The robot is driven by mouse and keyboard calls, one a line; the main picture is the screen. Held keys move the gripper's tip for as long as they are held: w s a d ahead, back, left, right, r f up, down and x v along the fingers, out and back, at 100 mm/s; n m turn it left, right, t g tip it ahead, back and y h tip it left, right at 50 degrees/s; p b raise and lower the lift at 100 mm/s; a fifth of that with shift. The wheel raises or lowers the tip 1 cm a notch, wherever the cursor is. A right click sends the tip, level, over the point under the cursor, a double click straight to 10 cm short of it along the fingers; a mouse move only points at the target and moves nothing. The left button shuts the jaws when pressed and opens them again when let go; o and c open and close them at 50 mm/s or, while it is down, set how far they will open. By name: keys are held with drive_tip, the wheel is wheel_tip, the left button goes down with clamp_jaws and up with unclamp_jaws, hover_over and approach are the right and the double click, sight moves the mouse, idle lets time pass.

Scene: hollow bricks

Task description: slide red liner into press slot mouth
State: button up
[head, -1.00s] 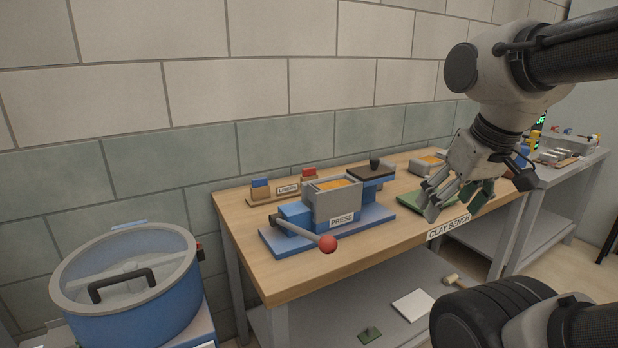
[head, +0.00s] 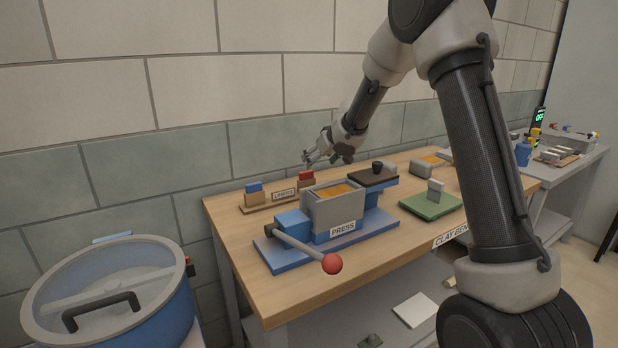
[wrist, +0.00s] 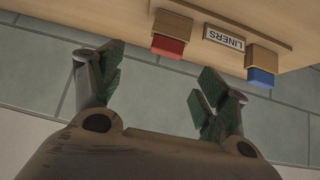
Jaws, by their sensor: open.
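The red liner (head: 306,175) is a small block with a red top, standing at the right end of the wooden liner rack (head: 270,206). In the wrist view the red liner (wrist: 168,46) shows just beyond my fingertips, toward the upper middle. My gripper (head: 318,160) is open and empty, close above and behind the red liner; it also shows in the wrist view (wrist: 155,85). The press (head: 332,209) is a grey box on a blue base in front of the rack, with an orange-brown fill in its open top. The slot mouth cannot be made out.
A blue liner (head: 254,187) stands at the rack's left end. The press lever ends in a red ball (head: 332,263) at the bench front. A blue drum (head: 120,300) stands left.

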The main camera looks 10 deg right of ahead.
sight(306, 171)
drive_tip(key=x, duration=0.6)
drive_tip(key=a+x, duration=0.1)
drive_tip(key=x, duration=0.2)
drive_tip(key=shift+f, duration=0.15)
drive_tip(key=c, duration=1.2)
